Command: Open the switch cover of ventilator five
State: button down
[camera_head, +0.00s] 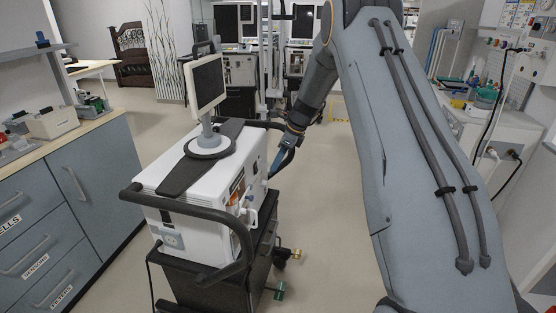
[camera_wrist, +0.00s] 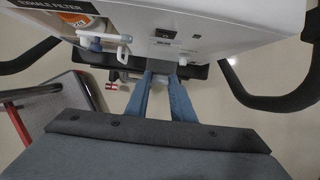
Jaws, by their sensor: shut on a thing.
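The white ventilator (camera_head: 190,190) with a grey screen on top stands on a dark cart in the head view. My gripper (camera_head: 275,172) reaches down to its right side. In the wrist view the ventilator's white panel (camera_wrist: 215,38) fills the top. No ventilator number is readable.
A black rail (camera_head: 235,232) curves around the ventilator's front. Blue drawers (camera_head: 60,205) stand at the left, and a white equipment cart (camera_head: 475,130) at the right. More ventilators (camera_head: 240,70) stand behind. In the wrist view, white tube fittings (camera_wrist: 103,42) stick out left of the fingers.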

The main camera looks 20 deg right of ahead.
jog(key=shift+w+a+r+g+h, duration=0.2)
jog(key=shift+r+g+h, duration=0.35)
jog(key=shift+h, duration=0.35)
jog(key=shift+w+a+r+g+h, duration=0.1)
jog(key=shift+a+r+g+h, duration=0.1)
jog(key=shift+r+g+h, duration=0.55)
jog(key=shift+f, duration=0.1)
jog(key=c, duration=1.5)
grip_release()
notch_tip(320, 180, up, 8)
jog(key=shift+s+d+f+b, duration=0.1)
jog(key=shift+s+b, duration=0.05)
jog(key=shift+b, duration=0.85)
